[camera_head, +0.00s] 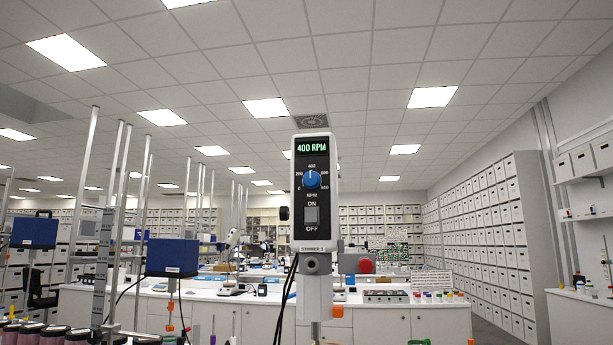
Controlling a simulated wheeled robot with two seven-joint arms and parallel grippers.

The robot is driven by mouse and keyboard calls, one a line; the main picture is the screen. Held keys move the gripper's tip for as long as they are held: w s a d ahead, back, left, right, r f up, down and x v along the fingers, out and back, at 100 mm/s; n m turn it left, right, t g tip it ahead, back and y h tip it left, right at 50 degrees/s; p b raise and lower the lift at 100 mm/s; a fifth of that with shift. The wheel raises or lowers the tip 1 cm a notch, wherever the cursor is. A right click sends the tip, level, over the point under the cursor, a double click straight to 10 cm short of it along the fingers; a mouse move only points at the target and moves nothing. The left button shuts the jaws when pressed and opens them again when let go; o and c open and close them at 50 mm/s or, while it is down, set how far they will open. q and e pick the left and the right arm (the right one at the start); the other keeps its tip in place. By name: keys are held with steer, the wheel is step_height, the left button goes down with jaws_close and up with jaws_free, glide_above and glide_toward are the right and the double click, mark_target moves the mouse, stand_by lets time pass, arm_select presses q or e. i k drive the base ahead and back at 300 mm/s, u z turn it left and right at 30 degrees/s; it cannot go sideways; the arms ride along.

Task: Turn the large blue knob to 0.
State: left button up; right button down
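The large blue knob (312,180) is on the front of an upright stirrer unit (313,238) in the middle of the view. Its pointer line is up, at the 400 mark of the RPM scale. The green display (311,148) above it reads 400 RPM. A grey ON/OFF switch (311,215) sits below the knob. Neither of my grippers is in view.
A red round button (366,265) is at the stirrer's lower right, and a black knob (284,213) on its left side. Metal poles and a blue box (173,257) stand at left. Dark cables hang below the stirrer. White benches with small jars are behind.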

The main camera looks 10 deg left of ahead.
mark_target(312, 179)
steer(key=k, duration=0.85)
steer(key=z, duration=0.55)
steer(key=i, duration=1.45)
steer(key=u, duration=0.75)
